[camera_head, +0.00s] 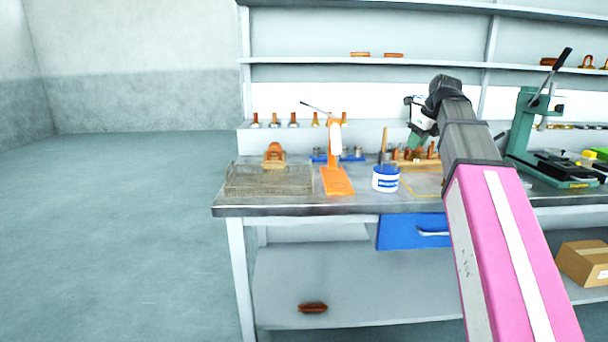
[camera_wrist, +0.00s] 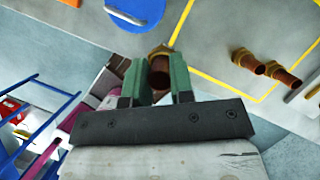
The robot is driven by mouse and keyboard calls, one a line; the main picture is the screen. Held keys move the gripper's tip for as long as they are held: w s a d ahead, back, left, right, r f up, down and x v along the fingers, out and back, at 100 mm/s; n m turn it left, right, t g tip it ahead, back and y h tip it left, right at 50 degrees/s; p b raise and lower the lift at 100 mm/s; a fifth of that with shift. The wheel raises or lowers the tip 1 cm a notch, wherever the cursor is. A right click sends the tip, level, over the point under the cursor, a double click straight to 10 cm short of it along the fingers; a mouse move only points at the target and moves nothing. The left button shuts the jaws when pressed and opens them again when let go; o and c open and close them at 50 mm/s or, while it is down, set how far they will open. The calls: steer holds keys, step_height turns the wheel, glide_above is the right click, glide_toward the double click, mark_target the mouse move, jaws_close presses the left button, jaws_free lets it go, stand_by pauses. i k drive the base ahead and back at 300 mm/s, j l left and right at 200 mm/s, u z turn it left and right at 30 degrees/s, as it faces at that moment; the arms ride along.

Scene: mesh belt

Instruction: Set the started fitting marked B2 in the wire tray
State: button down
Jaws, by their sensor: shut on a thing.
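My gripper (camera_wrist: 160,80) is shut on a copper fitting (camera_wrist: 160,72) with a brass-coloured collar, held between its green fingers. In the head view my gripper (camera_head: 420,138) is above the bench, behind the white and blue tub and far right of the wire tray. The held fitting cannot be made out there, and no B2 mark is readable. The wire tray (camera_head: 238,188) is a low mesh basket at the left end of the bench. Other copper fittings (camera_wrist: 246,60) with brass collars lie to the right of my gripper in the wrist view.
An orange stand (camera_head: 337,180) and a white and blue tub (camera_head: 385,184) stand between the tray and my gripper. A copper-coloured piece (camera_head: 274,152) sits at the tray's back. A green lever press (camera_head: 522,125) stands right. Yellow lines mark the bench.

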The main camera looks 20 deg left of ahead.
mark_target(271, 184)
steer(key=k+j, duration=0.1)
steer(key=j, duration=0.5)
steer(key=k+j, duration=0.1)
steer(key=j, duration=0.55)
steer(key=k+j, duration=0.1)
steer(key=j, duration=0.5)
steer(key=k+u, duration=0.05)
